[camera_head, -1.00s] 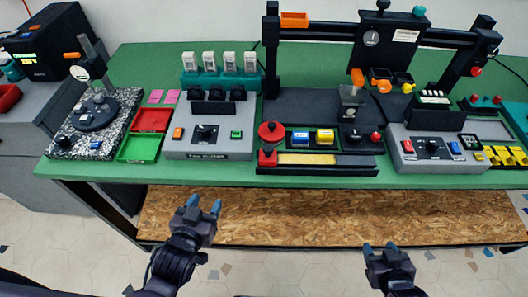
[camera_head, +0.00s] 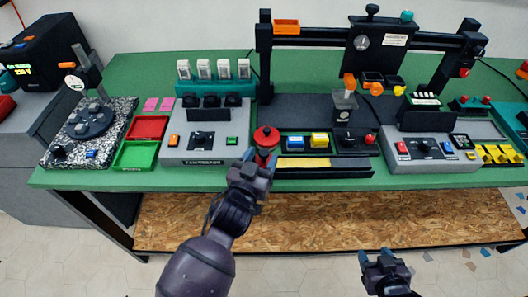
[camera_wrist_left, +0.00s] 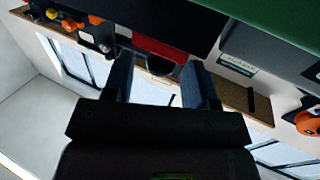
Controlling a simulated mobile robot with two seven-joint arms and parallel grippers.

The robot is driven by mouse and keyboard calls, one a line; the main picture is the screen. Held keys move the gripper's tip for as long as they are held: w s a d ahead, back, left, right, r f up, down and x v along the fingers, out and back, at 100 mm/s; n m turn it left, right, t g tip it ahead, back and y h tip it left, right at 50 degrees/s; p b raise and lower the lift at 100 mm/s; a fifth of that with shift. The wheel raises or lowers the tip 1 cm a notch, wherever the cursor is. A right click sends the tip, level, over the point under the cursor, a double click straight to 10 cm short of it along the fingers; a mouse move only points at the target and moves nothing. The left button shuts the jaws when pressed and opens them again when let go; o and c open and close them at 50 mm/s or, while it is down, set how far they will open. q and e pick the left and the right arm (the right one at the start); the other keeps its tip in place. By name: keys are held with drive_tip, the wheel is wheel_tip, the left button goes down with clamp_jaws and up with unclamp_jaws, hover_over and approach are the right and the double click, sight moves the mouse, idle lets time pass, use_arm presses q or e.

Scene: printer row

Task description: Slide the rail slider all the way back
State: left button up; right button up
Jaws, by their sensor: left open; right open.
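A low black rail unit (camera_head: 325,171) with a pale yellow strip lies along the green bench's front edge. A red round knob (camera_head: 267,136) stands at its left end. The small red slider block seen below this knob earlier is now mostly hidden behind my left gripper (camera_head: 260,161). That gripper is open at the rail's left end, fingers pointing at the bench. In the left wrist view, a red part (camera_wrist_left: 165,48) shows just beyond and between the open fingertips (camera_wrist_left: 158,75); contact cannot be told. My right gripper (camera_head: 376,258) is open and empty in front of the bench.
Blue and yellow blocks (camera_head: 307,141) sit just behind the rail. A grey control box (camera_head: 205,153) stands to its left and another (camera_head: 430,150) to its right. A black gantry (camera_head: 370,35) rises behind. Room in front of the bench is free.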

use_arm(q)
drive_tip(key=shift+x, duration=1.05)
drive_tip(key=shift+c, duration=0.4)
clamp_jaws()
